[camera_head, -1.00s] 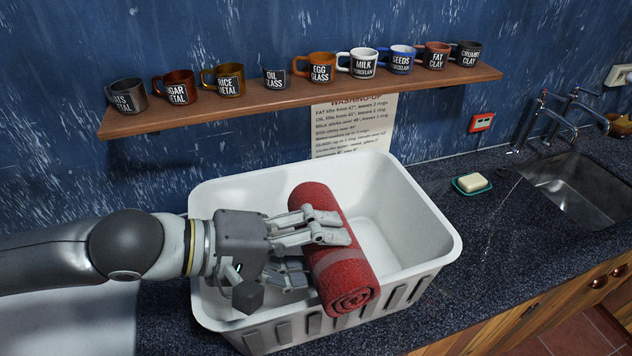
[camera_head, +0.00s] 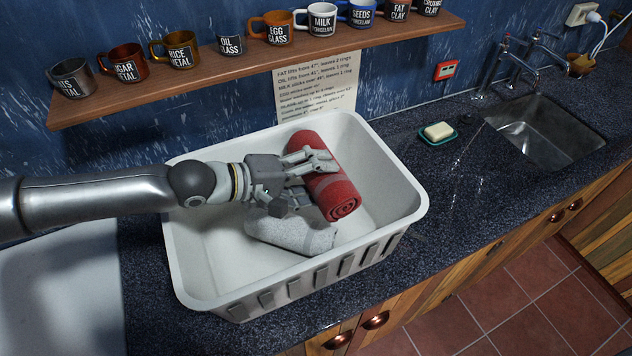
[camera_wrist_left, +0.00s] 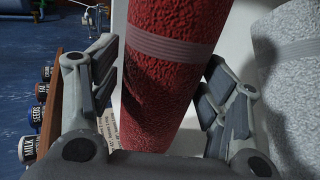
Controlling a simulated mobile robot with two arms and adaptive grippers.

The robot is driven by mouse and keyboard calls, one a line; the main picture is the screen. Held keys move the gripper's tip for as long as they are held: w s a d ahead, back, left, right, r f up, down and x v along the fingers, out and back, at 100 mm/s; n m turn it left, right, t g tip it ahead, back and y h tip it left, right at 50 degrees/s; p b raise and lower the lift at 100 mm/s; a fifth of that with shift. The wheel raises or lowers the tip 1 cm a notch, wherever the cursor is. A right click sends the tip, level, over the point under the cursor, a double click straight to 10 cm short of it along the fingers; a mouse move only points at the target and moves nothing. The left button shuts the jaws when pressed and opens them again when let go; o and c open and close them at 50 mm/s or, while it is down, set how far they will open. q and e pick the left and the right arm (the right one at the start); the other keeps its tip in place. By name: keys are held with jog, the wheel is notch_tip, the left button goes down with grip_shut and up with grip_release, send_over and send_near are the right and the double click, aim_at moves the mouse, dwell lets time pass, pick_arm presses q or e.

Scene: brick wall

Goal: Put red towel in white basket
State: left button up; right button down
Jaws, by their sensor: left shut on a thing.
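The rolled red towel (camera_head: 337,188), with a paler band near one end, is inside the white basket (camera_head: 195,292), toward its right half. My left gripper (camera_head: 311,178) reaches in from the left and is shut on the red towel. In the left wrist view the red towel (camera_wrist_left: 165,70) lies between the two fingers (camera_wrist_left: 155,95). A rolled light grey towel (camera_head: 285,235) lies in the basket beside and below it, and also shows at the right of the wrist view (camera_wrist_left: 288,75). Whether the red towel touches the basket floor is hard to tell. My right gripper is not in view.
The basket stands on a dark speckled counter (camera_head: 440,195). A shelf (camera_head: 230,72) with several labelled mugs runs along the blue wall behind. A soap dish (camera_head: 438,135) and a sink (camera_head: 545,130) are to the right.

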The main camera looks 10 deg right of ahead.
pick_arm(q)
jog(key=shift+w+d+f, duration=0.3)
jog(key=shift+w+f, duration=0.2)
jog(key=shift+f, duration=0.2)
notch_tip(320, 180, down, 3)
jog(key=shift+w+p, duration=0.1)
jog(key=shift+p, duration=0.85)
jog(key=shift+f, duration=0.15)
jog(key=shift+f+b, duration=0.35)
jog(key=shift+f, duration=0.25)
jog(key=o, duration=1.1)
jog(key=shift+f, duration=0.1)
